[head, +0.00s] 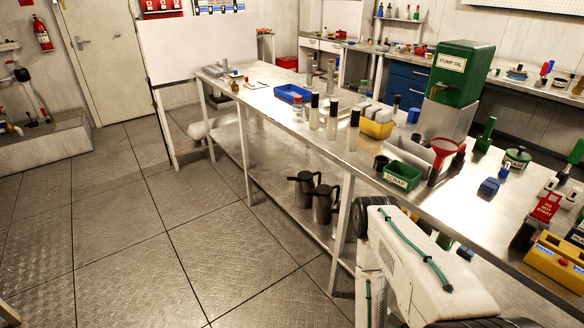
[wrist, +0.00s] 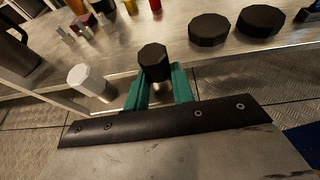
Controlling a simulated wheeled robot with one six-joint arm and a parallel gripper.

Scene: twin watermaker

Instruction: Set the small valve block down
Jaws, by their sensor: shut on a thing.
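My gripper (wrist: 161,92) shows in the wrist view, with two teal fingers reaching out past a dark bolted plate. It is shut on a dark faceted piece (wrist: 153,57) between the fingertips. The lower part of this piece is hidden by the fingers. I cannot tell for certain from its shape that it is the small valve block. It appears at the front edge of a metal surface (wrist: 118,62); whether it touches that surface is unclear. In the head view my arm is at the lower right, and my gripper and the held piece are out of sight.
A white-capped thing (wrist: 87,79) stands left of my fingers. Two black round things (wrist: 209,28) are to the right. A dark jug (wrist: 15,52) is at the far left. The long bench (head: 285,117) carries bottles, a yellow bin (head: 376,129) and a green scrap bin (head: 402,176).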

